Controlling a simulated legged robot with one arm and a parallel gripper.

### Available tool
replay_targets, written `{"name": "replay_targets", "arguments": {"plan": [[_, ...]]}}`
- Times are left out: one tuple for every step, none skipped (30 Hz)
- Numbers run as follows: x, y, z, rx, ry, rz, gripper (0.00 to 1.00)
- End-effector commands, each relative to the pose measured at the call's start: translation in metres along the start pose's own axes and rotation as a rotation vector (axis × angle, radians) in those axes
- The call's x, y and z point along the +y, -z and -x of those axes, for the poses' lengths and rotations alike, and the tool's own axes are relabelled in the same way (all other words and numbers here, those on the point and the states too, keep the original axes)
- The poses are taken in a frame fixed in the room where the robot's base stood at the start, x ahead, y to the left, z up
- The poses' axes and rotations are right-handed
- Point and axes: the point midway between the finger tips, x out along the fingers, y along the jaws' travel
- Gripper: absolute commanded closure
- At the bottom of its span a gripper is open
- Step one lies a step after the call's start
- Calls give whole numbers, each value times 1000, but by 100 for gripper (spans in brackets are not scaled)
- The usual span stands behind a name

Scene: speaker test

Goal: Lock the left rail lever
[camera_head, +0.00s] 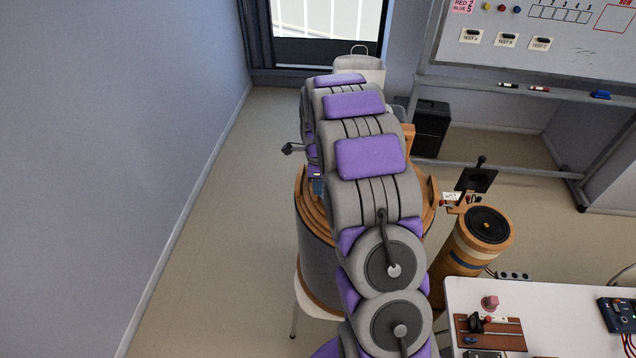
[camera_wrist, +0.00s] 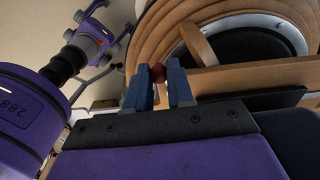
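In the wrist view, my gripper (camera_wrist: 158,82) has two blue fingers standing apart. A small dark red ball (camera_wrist: 157,73), possibly a lever knob, shows in the gap at the fingertips. I cannot tell whether the fingers touch it. Below it lies a wooden bar (camera_wrist: 240,77) along the edge of a round wooden body with a dark cone. In the head view, my arm hides most of this wooden body (camera_head: 302,212), and the red ball is not visible there. A blue bit of my gripper (camera_head: 318,187) shows beside the arm. The lever's lock position cannot be made out.
A wooden cylinder with a black top (camera_head: 489,225) stands to the right. A white table (camera_head: 560,298) with small devices is at the lower right. A whiteboard (camera_head: 560,45) and a black box (camera_head: 431,128) are behind. The floor on the left (camera_head: 235,200) is clear.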

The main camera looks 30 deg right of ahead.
Motion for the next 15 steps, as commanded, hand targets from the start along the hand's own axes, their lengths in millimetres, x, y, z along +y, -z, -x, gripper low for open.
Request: {"name": "replay_targets", "arguments": {"plan": [[0, 0, 0, 0, 1, 0, 84], [0, 0, 0, 0, 1, 0, 87], [0, 0, 0, 0, 1, 0, 91], [-1, 0, 0, 0, 1, 0, 94], [-1, 0, 0, 0, 1, 0, 96], [-1, 0, 0, 0, 2, 0, 100], [-1, 0, 0, 0, 2, 0, 100], [-1, 0, 0, 0, 2, 0, 100], [-1, 0, 0, 0, 2, 0, 100], [-1, 0, 0, 0, 2, 0, 100], [-1, 0, 0, 0, 2, 1, 100], [-1, 0, 0, 0, 2, 2, 100], [-1, 0, 0, 0, 3, 3, 100], [-1, 0, 0, 0, 3, 6, 100], [-1, 0, 0, 0, 3, 11, 100]]}}
